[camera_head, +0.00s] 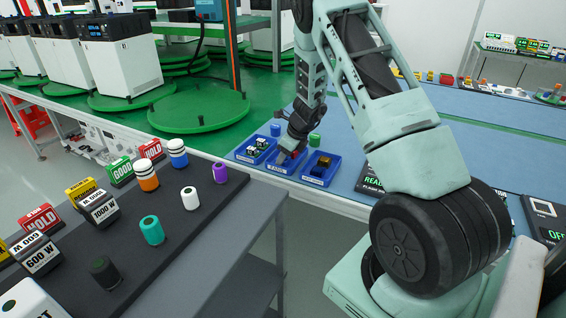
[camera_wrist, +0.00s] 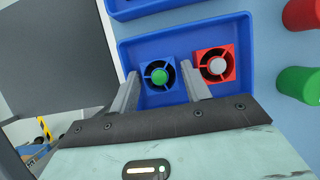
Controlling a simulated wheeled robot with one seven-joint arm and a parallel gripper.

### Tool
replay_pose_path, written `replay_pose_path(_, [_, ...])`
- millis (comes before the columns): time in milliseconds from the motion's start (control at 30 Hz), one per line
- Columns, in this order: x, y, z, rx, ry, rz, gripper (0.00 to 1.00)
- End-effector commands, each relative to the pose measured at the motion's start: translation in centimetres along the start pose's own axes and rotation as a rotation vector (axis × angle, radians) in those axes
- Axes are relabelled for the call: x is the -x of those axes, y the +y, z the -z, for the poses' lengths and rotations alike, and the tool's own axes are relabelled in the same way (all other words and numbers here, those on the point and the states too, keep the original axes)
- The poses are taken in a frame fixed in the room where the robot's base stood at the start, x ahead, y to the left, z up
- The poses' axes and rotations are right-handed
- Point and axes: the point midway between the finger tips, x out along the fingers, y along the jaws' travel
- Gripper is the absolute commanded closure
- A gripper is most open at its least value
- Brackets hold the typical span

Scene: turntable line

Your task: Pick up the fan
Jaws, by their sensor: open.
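In the wrist view, a fan with a blue frame and green hub (camera_wrist: 159,74) lies in a blue bin (camera_wrist: 133,52). A second fan, with a red frame and grey hub (camera_wrist: 215,65), lies to its right in the same bin. My gripper (camera_wrist: 158,80) is open, with one finger on each side of the blue fan; the right finger is between the two fans. I cannot tell whether the fingers touch either fan. In the head view my gripper (camera_head: 289,158) is down at the middle blue bin (camera_head: 277,168) and mostly hides its contents.
Blue bins with parts stand to the left (camera_head: 243,156) and right (camera_head: 313,181) of the middle one. A blue cylinder (camera_head: 275,130) and a green cylinder (camera_head: 314,140) stand behind them. A dark table (camera_head: 190,225) with bottles and sign blocks is at front left.

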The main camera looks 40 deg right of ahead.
Motion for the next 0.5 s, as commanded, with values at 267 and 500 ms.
replay_pose_path(267, [0.06, -0.01, -0.02, 0.000, 0.000, 0.000, 0.86])
replay_pose_path(500, [0.21, -0.02, -0.10, 0.001, -0.001, 0.000, 0.87])
